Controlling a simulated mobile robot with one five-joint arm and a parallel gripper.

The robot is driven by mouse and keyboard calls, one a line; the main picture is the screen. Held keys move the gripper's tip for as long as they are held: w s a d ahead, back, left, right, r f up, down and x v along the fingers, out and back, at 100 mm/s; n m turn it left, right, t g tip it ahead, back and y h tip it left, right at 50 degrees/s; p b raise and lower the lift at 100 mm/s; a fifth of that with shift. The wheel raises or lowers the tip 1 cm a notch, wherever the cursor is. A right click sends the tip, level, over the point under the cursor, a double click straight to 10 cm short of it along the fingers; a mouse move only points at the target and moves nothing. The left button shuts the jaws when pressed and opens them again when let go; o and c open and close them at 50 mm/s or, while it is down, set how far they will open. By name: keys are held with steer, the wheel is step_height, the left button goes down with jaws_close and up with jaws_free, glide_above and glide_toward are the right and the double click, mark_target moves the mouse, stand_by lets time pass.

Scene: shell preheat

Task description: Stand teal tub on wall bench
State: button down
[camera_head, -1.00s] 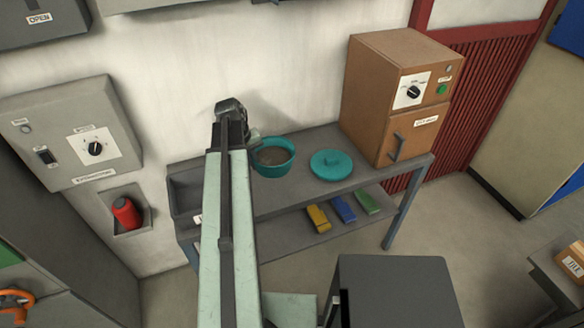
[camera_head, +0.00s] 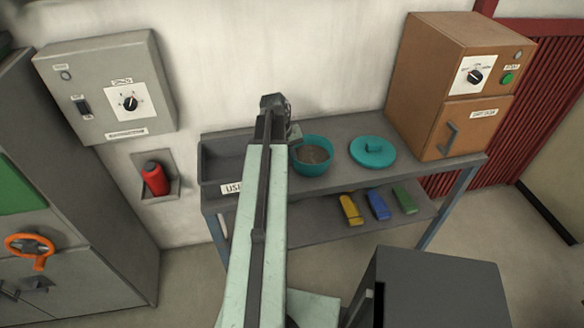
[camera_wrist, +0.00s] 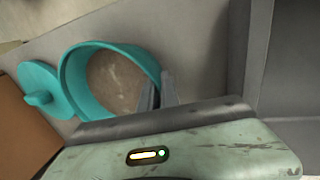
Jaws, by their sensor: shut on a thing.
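The teal tub (camera_head: 312,167) is a round open tub with grey-brown contents. It is upright at the wall bench (camera_head: 331,196), right of the grey tray; I cannot tell whether its base touches the top. In the wrist view the tub (camera_wrist: 84,68) is just ahead of my gripper. My gripper (camera_wrist: 158,92) is shut on the tub's near wall, one finger partly hidden inside the rim. In the head view my gripper (camera_head: 294,135) is at the tub's left edge. A teal lid (camera_head: 373,152) with a knob lies on the bench right of the tub.
A grey tray (camera_head: 207,172) stands at the bench's left end and an orange-brown oven (camera_head: 430,118) at its right end. Yellow, blue and green blocks (camera_head: 377,205) lie on the lower shelf. A grey control box (camera_head: 108,90) and a red flask (camera_head: 154,178) are at the left wall.

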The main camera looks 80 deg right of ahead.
steer(key=c, duration=2)
jaws_free()
steer(key=shift+f, duration=0.15)
steer(key=o, duration=0.4)
steer(key=p+v, duration=1.2)
steer(key=shift+r, duration=0.3)
steer(key=shift+s, duration=0.1)
